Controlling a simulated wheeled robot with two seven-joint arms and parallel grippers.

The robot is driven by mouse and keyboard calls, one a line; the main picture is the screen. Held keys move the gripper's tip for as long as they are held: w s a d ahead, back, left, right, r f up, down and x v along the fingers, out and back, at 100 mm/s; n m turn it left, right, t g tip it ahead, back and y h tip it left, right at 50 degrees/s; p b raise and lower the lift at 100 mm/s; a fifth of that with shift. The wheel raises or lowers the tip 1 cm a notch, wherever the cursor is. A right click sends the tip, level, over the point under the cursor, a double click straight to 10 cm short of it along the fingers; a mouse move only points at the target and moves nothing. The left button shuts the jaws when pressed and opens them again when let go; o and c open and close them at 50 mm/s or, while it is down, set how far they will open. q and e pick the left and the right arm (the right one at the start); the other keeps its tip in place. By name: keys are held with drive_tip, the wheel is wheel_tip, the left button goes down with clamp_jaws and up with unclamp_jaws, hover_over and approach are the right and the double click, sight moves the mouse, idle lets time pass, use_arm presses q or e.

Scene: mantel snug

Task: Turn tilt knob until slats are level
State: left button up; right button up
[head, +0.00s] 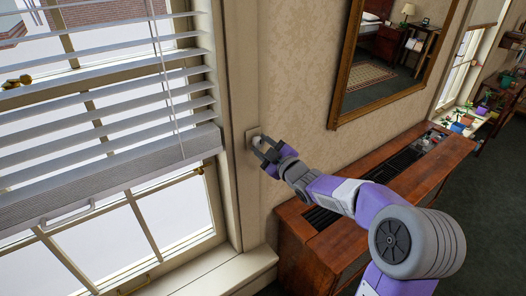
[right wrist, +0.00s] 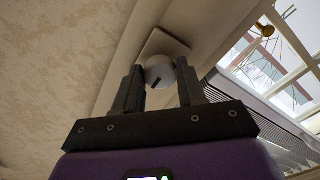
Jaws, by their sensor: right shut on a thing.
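The tilt knob is a round white knob (head: 256,140) on a square plate on the window's right casing. In the right wrist view the knob (right wrist: 161,72) sits between my two dark fingers and carries a short, slanted dark mark. My right gripper (head: 263,147) is shut on it, and it also shows in the right wrist view (right wrist: 158,80). The blind's pale slats (head: 100,118) hang across the window with gaps between them, showing the outside. Their exact tilt is hard to tell. My left gripper is not in view.
A wooden cabinet (head: 292,248) with a dark grille on top stands below my right forearm. A framed mirror (head: 335,112) hangs above it. Thin blind cords (head: 160,62) hang in front of the slats. A window sill (head: 245,268) juts out below the casing.

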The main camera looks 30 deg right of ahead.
idle(0.4)
drive_tip(key=o, duration=1.1)
drive_tip(key=shift+c, duration=0.2)
drive_tip(key=shift+s, duration=0.1)
drive_tip(key=s, duration=0.7)
drive_tip(key=shift+s+d+p, duration=0.2)
drive_tip(key=shift+d+p, duration=0.1)
drive_tip(key=shift+p, duration=0.05)
